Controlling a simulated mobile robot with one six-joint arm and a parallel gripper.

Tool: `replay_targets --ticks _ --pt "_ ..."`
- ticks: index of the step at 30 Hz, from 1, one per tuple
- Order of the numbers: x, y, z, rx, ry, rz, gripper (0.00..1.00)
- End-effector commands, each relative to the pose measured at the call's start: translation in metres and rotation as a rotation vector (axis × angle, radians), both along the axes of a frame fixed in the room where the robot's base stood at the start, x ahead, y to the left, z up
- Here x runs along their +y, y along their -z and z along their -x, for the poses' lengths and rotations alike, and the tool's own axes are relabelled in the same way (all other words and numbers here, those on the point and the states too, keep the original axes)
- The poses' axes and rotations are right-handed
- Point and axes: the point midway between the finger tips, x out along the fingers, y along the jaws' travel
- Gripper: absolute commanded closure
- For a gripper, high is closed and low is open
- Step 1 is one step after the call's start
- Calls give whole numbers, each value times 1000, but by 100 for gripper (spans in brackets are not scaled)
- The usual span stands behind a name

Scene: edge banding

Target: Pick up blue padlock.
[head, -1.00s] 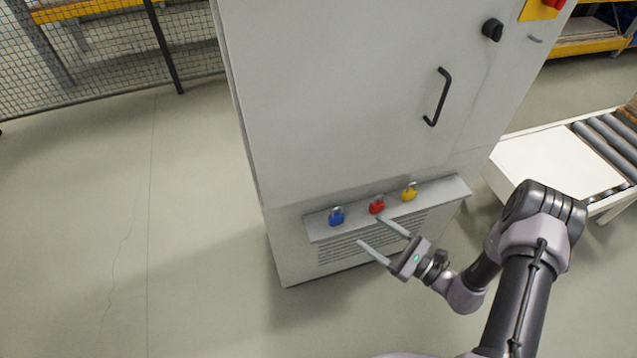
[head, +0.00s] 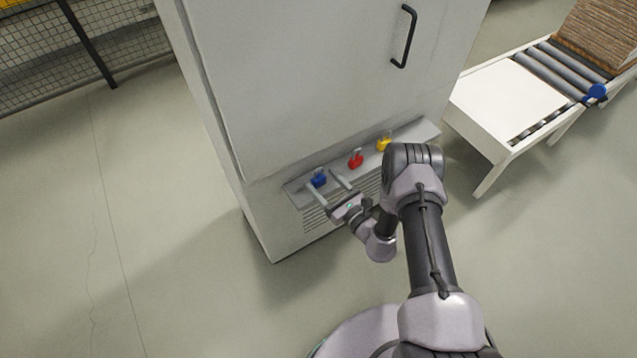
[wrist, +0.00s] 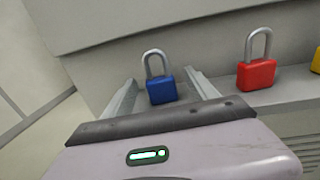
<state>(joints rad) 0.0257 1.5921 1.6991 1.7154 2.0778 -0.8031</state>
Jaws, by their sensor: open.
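The blue padlock (head: 319,181) stands upright at the left part of a narrow grey ledge (head: 407,133) on the cabinet front. My gripper (head: 325,180) is open at the ledge, one finger on each side of the blue padlock. In the wrist view the blue padlock (wrist: 161,88) shows between the two fingers of my gripper (wrist: 160,92), with its silver shackle up. No contact between fingers and padlock is visible. The lowest part of the padlock is hard to make out.
A red padlock (head: 355,161) stands to the right on the same ledge, just beyond my right finger. A yellow padlock (head: 383,145) stands farther right. The grey cabinet (head: 300,80) rises behind the ledge. A white conveyor table (head: 508,95) is at the right. The floor at left is clear.

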Motion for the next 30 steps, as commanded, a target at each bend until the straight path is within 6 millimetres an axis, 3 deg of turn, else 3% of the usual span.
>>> replay_targets --ticks 3,10,20,30 --pt "11 3 -11 -1 -3 1 33" --pt "12 0 -13 2 -1 1 33" --pt "12 1 -13 2 -1 1 98" --pt "12 -6 -13 1 -1 1 100"
